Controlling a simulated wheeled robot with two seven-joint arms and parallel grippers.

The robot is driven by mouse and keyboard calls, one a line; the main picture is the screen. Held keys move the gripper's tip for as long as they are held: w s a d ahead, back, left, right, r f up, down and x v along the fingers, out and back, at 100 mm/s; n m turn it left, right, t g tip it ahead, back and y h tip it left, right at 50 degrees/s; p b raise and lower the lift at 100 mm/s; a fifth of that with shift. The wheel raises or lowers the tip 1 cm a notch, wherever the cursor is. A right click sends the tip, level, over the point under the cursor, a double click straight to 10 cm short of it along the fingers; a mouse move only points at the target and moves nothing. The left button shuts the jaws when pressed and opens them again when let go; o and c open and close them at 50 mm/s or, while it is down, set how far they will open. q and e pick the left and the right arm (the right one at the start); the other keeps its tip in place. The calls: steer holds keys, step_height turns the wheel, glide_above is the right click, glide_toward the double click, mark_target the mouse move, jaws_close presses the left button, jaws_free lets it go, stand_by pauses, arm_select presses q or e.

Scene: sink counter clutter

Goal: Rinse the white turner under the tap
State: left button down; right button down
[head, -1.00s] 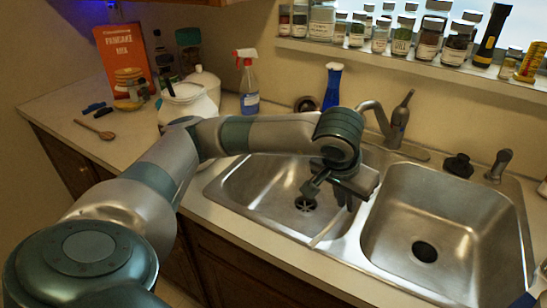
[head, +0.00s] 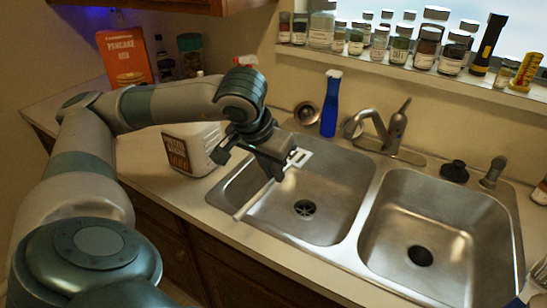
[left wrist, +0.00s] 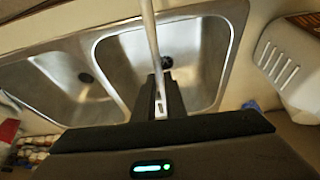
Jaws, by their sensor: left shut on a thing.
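My left gripper (head: 276,168) is shut on the white turner and holds it above the left sink basin. The turner's slotted white end (head: 299,157) shows just right of the fingers, and its thin pale shaft slants down-left past the basin's front-left rim. In the left wrist view the shaft (left wrist: 150,45) runs from the top edge down to the fingers (left wrist: 160,98). The tap (head: 377,125) stands behind the sink, to the right of the turner and apart from it. No water stream shows. My right gripper is not in view.
The left basin (head: 325,218) and right basin (head: 405,270) look empty. A white labelled jug (head: 186,150) stands left of the sink under my arm. A blue bottle (head: 331,105) and a round metal item (head: 307,113) stand behind. Jars line the sill (head: 400,66).

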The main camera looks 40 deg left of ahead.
arm_select(q)
steer(key=shift+w, duration=0.2)
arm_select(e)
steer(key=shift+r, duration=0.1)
